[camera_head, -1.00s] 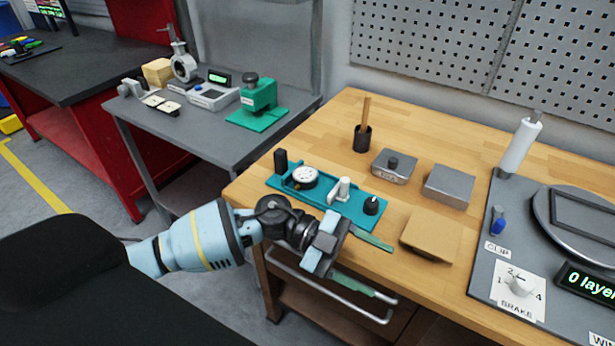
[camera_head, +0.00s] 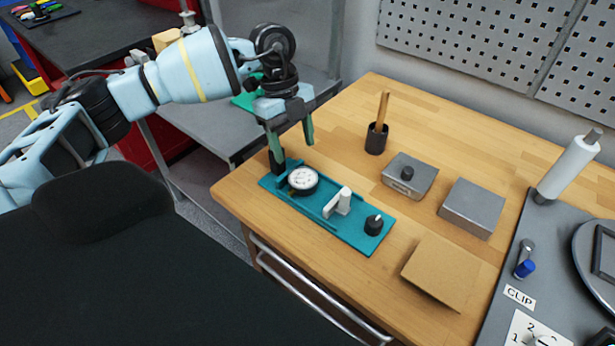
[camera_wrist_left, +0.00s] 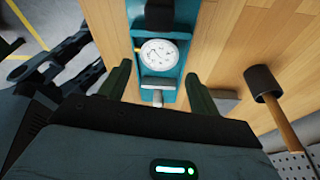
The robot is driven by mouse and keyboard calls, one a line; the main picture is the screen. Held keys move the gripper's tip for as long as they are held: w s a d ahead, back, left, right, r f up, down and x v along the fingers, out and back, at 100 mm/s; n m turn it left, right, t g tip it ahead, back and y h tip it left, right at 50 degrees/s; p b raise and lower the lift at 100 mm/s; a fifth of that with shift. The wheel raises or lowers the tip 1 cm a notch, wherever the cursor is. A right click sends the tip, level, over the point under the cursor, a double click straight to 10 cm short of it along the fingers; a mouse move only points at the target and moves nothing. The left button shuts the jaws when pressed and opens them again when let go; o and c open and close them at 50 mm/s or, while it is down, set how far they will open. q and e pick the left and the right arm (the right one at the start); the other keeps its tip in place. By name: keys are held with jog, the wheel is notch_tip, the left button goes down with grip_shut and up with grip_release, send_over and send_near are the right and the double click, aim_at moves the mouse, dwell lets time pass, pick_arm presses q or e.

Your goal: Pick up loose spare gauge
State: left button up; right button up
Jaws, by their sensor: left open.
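A round gauge (camera_head: 302,179) with a white dial and dark rim sits on the left part of a teal fixture plate (camera_head: 352,236) on the wooden bench. My left gripper (camera_head: 291,150) is open and empty, pointing down above the far left end of the plate. Its fingers are apart from the gauge in the picture. In the left wrist view the gauge (camera_wrist_left: 159,53) shows beyond the two fingers, between their lines. My right gripper is not in view.
A white clamp (camera_head: 338,203) and a black knob (camera_head: 374,224) stand on the same plate. A black cup with a wooden stick (camera_head: 376,138), grey blocks (camera_head: 472,208) and a tan board (camera_head: 438,272) lie to the right. The front bench edge is near.

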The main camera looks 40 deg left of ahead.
aim_at(303, 177)
pick_arm(q)
jog(key=shift+s+d+f, duration=0.1)
jog(key=shift+s+f, duration=0.05)
jog(key=shift+f, duration=0.1)
jog(key=shift+x, duration=0.85)
jog(key=shift+d+f, duration=0.15)
jog(key=shift+f, duration=0.05)
jog(key=shift+d+f, duration=0.1)
jog(key=shift+f, duration=0.15)
jog(key=shift+x, duration=2.3)
jog(key=shift+d, duration=0.15)
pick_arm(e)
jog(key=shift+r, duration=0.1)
pick_arm(q)
jog(key=shift+r, duration=0.1)
jog(key=shift+c, duration=0.4)
jog(key=c, duration=0.7)
jog(key=shift+o, duration=0.2)
notch_tip(303, 177, up, 10)
jog(key=shift+p, duration=0.3)
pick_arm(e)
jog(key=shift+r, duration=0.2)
